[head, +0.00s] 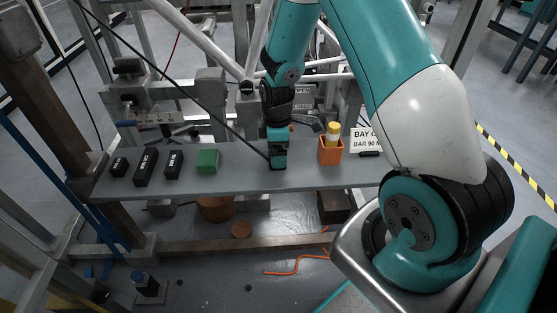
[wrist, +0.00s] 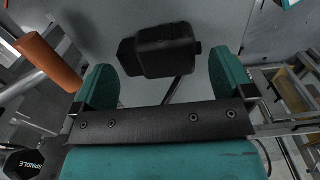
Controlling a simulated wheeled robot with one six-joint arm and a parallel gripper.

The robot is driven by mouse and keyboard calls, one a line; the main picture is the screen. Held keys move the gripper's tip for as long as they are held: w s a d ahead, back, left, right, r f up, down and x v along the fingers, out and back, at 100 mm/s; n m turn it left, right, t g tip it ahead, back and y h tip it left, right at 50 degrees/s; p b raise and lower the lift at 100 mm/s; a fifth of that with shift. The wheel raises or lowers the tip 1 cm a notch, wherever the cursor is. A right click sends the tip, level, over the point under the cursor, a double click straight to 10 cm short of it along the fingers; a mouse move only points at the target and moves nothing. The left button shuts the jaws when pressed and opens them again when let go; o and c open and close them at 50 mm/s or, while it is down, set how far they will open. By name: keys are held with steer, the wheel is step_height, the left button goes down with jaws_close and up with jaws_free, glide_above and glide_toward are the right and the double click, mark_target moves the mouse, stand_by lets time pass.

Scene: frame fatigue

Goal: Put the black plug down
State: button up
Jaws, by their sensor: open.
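My gripper (head: 278,158) is low over the middle of the grey shelf (head: 236,180) in the head view. In the wrist view its two teal fingers stand wide apart, with the open gripper (wrist: 162,66) empty between its pads. A black plug (wrist: 168,50), a blocky body with a narrower end at left and a small stub at right, lies against the grey surface, between and just beyond the fingertips. Gaps show on both sides of it. In the head view the plug cannot be told apart from the dark gripper end.
Several black labelled blocks (head: 146,167) and a green block (head: 207,160) stand on the shelf at left. An orange holder (head: 330,151) with a yellow-topped item (head: 333,132) and a white sign (head: 365,139) are at right. Metal frame bars rise behind.

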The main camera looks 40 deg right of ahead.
step_height(320, 180, down, 2)
steer(key=shift+f, duration=0.2)
steer(key=c, duration=0.9)
steer(key=shift+o, duration=0.2)
steer(key=shift+r, duration=0.1)
